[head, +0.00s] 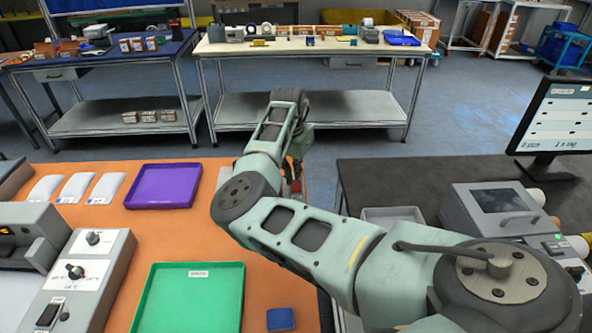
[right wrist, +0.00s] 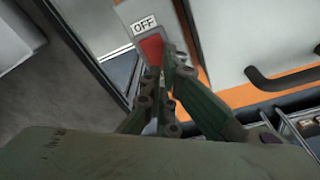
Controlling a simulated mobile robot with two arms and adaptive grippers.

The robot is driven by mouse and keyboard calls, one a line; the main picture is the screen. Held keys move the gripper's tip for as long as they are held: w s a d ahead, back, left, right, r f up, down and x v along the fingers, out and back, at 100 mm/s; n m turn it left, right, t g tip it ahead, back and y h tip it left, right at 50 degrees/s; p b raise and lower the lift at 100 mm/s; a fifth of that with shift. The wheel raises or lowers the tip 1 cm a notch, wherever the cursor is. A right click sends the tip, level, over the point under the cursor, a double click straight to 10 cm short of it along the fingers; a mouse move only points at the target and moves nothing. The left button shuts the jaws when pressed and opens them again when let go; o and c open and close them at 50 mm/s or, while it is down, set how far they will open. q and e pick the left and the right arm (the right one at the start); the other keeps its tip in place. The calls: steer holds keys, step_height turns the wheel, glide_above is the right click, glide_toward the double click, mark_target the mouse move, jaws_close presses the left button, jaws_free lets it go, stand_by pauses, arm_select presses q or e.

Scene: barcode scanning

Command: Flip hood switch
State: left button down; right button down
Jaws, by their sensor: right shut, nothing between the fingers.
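A red hood switch (right wrist: 152,50) sits on a grey plate below a white "OFF" label (right wrist: 144,24) in the right wrist view. My right gripper (right wrist: 163,76) is shut and empty, with its fingertips right at the lower right edge of the red switch. I cannot tell whether they touch it. The fingers cover part of the plate. In the head view my right arm reaches forward over the bench, and its gripper (head: 294,178) is mostly behind the arm links. I cannot make out the hood switch there. My left gripper is not in view.
The orange bench holds a purple tray (head: 163,186), a green tray (head: 190,300), a blue block (head: 281,319) and a grey control box (head: 85,275) with knobs. A monitor (head: 555,115) and a grey device with a screen (head: 500,205) stand right. A dark handle (right wrist: 285,78) lies right of the switch.

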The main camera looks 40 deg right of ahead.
mark_target(295, 182)
steer(key=shift+s+f+b, duration=0.1)
steer(key=shift+f+b, duration=0.2)
steer(key=shift+f, duration=0.85)
stand_by(0.4)
steer(key=shift+a, duration=0.1)
step_height(295, 182, up, 2)
steer(key=shift+p, duration=1.15)
step_height(295, 182, up, 5)
steer(key=p, duration=0.5)
steer(key=shift+r, duration=0.1)
